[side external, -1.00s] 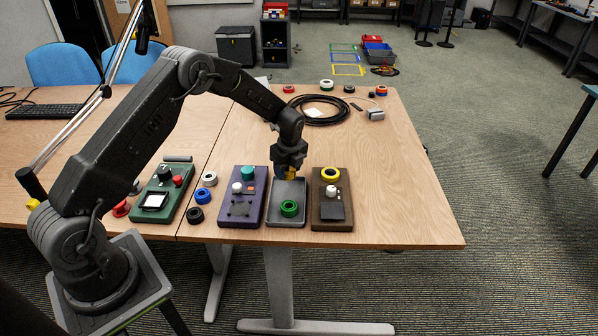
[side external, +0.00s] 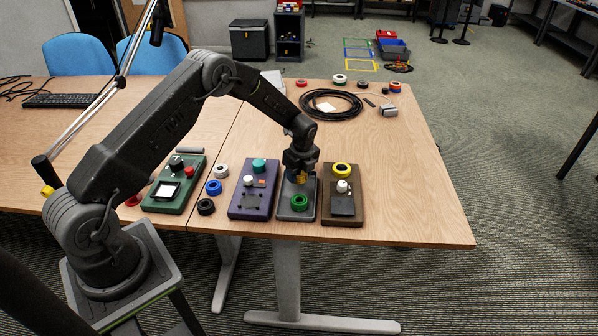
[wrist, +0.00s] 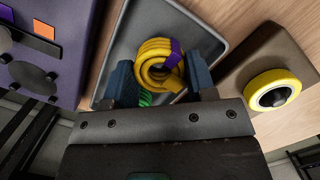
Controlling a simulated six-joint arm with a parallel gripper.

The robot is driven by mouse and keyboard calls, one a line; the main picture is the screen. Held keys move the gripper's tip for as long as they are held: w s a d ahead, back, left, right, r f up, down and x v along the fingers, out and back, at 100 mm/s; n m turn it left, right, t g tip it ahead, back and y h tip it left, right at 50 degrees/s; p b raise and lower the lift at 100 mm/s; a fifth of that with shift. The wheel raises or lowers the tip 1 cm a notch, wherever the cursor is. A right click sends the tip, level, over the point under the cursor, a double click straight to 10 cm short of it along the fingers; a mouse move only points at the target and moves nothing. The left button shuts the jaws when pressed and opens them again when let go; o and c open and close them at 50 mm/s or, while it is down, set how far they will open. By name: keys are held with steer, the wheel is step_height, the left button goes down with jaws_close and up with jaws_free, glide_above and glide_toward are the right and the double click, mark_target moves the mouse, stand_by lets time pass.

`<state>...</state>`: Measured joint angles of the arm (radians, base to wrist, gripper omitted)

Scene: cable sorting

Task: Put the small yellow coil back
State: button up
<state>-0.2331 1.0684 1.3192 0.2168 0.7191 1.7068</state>
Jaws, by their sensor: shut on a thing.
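The small yellow coil (wrist: 158,62), wrapped with a purple band, sits between the two fingers of my gripper (wrist: 160,82) in the wrist view. My gripper is shut on it. In the side external view my gripper (side external: 300,172) points down at the far half of a grey tray (side external: 283,212), with the yellow coil just visible at its tips. I cannot tell whether the coil touches the tray floor. A green coil (side external: 299,202) lies in the near half of the tray. In the wrist view it is mostly hidden behind the yellow coil and gripper.
A purple device box (side external: 240,209) stands close on the tray's left. A brown box (side external: 329,213) stands on its right, with a larger yellow ring (side external: 342,170) on top. White, blue and black rings lie left of the purple box. The table's right side is clear.

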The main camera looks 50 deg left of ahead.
steer(key=shift+f, duration=0.3)
steer(key=shift+f, duration=0.35)
steer(key=shift+f, duration=0.1)
steer(key=o, duration=1)
steer(key=shift+c, duration=0.2)
steer(key=shift+o, duration=0.3)
steer(key=o, duration=0.3)
steer(key=shift+r, duration=3.5)
